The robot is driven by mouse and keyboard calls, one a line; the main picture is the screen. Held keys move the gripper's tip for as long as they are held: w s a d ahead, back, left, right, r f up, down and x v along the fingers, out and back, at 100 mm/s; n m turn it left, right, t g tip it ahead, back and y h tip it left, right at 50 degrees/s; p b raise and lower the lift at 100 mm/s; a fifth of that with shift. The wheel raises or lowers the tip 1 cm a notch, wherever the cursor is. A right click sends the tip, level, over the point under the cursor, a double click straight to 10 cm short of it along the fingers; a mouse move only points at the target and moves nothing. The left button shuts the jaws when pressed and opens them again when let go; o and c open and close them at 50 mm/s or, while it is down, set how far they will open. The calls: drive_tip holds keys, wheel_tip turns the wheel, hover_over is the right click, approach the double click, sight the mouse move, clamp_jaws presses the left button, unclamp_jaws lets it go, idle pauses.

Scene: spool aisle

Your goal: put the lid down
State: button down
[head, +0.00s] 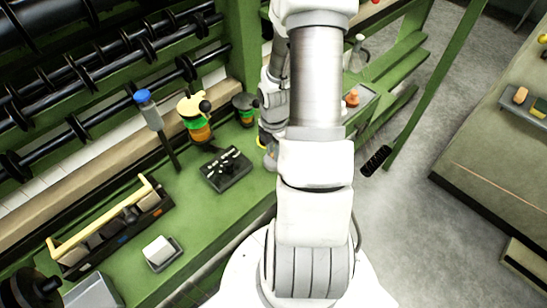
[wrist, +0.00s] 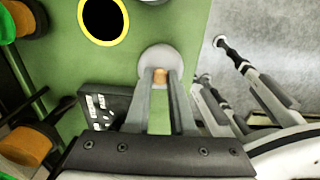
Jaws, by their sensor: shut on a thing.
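In the wrist view, my gripper (wrist: 160,82) is shut on the orange-brown knob of a round grey lid (wrist: 158,55). The lid shows beyond the fingertips, over the green bench top; I cannot tell how high it is above the surface. A yellow-rimmed round opening (wrist: 124,22), black inside, lies up and to the left of the lid, apart from it. In the head view, my arm hides most of the gripper and lid area.
A black block with small pegs (head: 225,168) stands on the green bench (head: 205,220). Behind it are a yellow, orange and green stack (head: 197,120) and a blue-topped post (head: 149,108). A tote with a yellow handle (head: 115,228) and a white block (head: 158,249) stand left.

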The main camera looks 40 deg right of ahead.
drive_tip(key=shift+f, duration=1.3)
drive_tip(key=shift+f, duration=0.2)
drive_tip(key=c, duration=0.8)
unclamp_jaws()
drive_tip(key=shift+o, duration=0.2)
drive_tip(key=shift+r, duration=0.1)
wheel_tip(320, 180, up, 12)
drive_tip(key=p, duration=0.2)
drive_tip(key=shift+s+r, duration=0.1)
